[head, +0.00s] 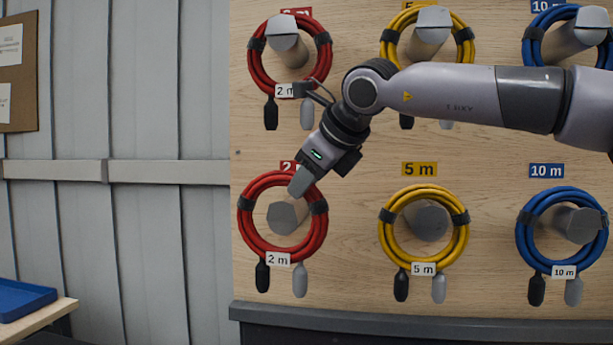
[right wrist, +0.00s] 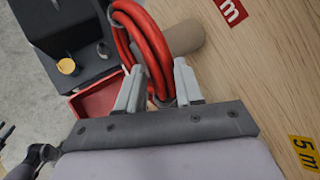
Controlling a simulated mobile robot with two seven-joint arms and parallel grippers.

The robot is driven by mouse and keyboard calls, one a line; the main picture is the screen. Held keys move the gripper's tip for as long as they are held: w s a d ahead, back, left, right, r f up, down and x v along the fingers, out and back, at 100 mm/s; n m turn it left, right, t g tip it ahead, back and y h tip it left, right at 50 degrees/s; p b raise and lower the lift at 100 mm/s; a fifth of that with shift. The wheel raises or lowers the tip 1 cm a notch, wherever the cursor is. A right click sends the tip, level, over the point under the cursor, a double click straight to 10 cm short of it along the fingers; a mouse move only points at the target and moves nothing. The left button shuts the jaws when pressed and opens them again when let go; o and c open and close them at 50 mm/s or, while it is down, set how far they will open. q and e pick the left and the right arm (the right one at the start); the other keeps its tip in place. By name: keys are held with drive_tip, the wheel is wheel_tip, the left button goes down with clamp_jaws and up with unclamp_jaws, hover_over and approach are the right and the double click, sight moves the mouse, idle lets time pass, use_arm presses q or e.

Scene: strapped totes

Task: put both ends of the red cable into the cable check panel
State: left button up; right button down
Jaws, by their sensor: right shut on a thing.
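Two coiled red cables hang on pegs in the left column of the wooden board. The upper red cable (head: 324,58) hangs free of my gripper. My right gripper (head: 298,186) is at the top of the lower red cable (head: 246,218), which also shows in the right wrist view (right wrist: 147,38). Its fingers (right wrist: 158,92) are shut on the coil. The lower coil is still around its grey peg (head: 283,217), with its black end (head: 262,276) and grey end (head: 300,280) hanging below. My left gripper is out of view. I cannot identify the cable check panel.
Yellow cables (head: 386,237) and blue cables (head: 522,240) hang to the right. A blue tray (head: 22,300) lies on a table at lower left. The right wrist view shows a dark box with a yellow knob (right wrist: 66,66) and a red tray (right wrist: 88,106) below.

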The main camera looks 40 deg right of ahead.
drive_tip(key=shift+w+d+p, duration=0.6)
drive_tip(key=shift+w+d, duration=0.15)
drive_tip(key=shift+d, duration=0.2)
drive_tip(key=shift+w+d, duration=0.3)
drive_tip(key=shift+d, duration=0.1)
drive_tip(key=shift+w+d+f+p, duration=0.1)
drive_tip(key=shift+w+d+p, duration=0.6)
drive_tip(key=shift+d+p, duration=0.2)
